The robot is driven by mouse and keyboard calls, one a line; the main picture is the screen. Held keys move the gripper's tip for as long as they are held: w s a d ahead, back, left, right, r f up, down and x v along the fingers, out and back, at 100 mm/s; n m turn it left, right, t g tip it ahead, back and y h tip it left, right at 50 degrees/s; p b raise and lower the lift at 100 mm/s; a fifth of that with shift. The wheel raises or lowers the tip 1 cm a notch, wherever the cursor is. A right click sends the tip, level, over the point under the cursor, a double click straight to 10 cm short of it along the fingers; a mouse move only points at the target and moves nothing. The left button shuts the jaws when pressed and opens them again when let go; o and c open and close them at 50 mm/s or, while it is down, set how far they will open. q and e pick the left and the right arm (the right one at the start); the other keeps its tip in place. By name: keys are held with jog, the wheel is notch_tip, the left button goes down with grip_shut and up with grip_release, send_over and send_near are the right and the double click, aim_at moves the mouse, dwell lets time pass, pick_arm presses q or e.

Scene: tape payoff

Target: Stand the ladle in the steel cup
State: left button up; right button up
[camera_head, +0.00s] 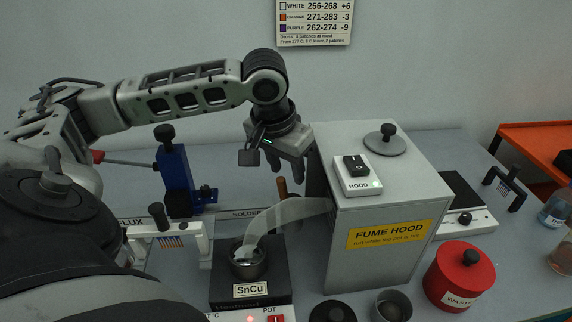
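A brown handle (282,188), which looks like the ladle's, stands roughly upright behind the solder pot; its lower part is hidden by a translucent curved duct. My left gripper (287,168) points down just above this handle. Its fingers look apart, and I see nothing clamped between them. A small grey open cup (392,306), which looks like the steel cup, stands at the front, right of a black knobbed lid. The ladle's bowl is not visible. My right gripper is not in view.
The fume hood (376,238) stands close right of my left gripper, with a HOOD switch box (357,177) on top. Its duct (290,214) reaches to the SnCu pot (248,262). A red waste can (458,276) is right of the cup; a blue stand (174,175) is at left.

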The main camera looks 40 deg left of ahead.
pick_arm(q)
jog(key=p+v, duration=0.1)
jog(key=v, duration=1.5)
jog(key=shift+p, duration=0.35)
jog(key=shift+s+d, duration=0.1)
